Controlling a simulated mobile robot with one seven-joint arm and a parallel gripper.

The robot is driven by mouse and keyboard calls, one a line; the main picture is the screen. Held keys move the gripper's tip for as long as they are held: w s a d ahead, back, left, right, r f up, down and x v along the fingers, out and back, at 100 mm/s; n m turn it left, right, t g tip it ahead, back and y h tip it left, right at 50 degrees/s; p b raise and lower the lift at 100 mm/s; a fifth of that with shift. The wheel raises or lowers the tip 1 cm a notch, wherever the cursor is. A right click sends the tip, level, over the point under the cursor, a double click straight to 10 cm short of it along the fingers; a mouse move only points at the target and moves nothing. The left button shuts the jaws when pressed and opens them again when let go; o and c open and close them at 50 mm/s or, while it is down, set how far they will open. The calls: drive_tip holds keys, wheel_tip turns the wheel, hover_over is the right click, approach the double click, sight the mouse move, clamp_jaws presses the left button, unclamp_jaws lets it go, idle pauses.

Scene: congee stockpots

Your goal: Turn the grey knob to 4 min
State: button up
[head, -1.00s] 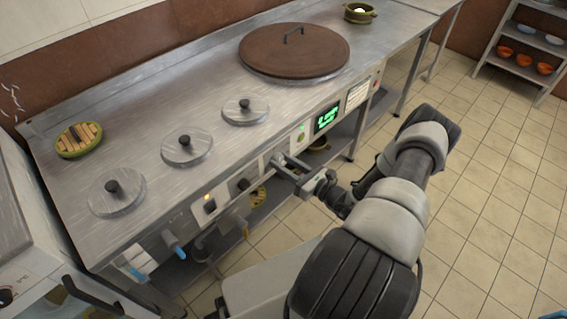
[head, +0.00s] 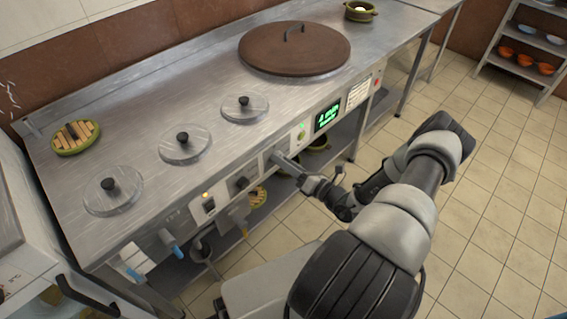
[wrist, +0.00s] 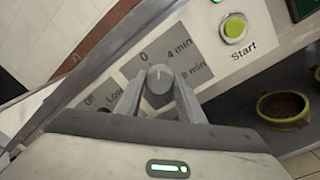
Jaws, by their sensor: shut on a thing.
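The grey knob (wrist: 159,80) sits on a grey dial plate on the counter's front panel in the wrist view. Its marks read 0 at the top, 4 min to the upper right and 8 min below that. The light line on the knob points up, toward the 0. My gripper (wrist: 158,97) is shut on the knob, one finger on each side. In the head view my gripper (head: 283,162) reaches the panel from the right, and the knob is hidden there.
A green Start button (wrist: 234,28) is right of the dial, and a lit green display (head: 327,116) is farther right. A black knob (head: 241,183) is to the left. Blue-handled and yellow taps (head: 171,242) stick out below the panel. A green pot (wrist: 285,108) stands on the lower shelf.

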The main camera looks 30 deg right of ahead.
drive_tip(key=m, duration=0.5)
drive_tip(key=shift+f+b, duration=0.1)
drive_tip(key=shift+b, duration=0.25)
idle(0.4)
drive_tip(key=o, duration=1)
drive_tip(key=shift+o, duration=0.2)
drive_tip(key=p+v, duration=0.1)
drive_tip(key=v, duration=1.6)
drive_tip(key=shift+s+f+p, duration=0.15)
drive_tip(key=shift+s+p, duration=0.15)
drive_tip(key=shift+p, duration=0.05)
drive_tip(key=shift+a, duration=0.1)
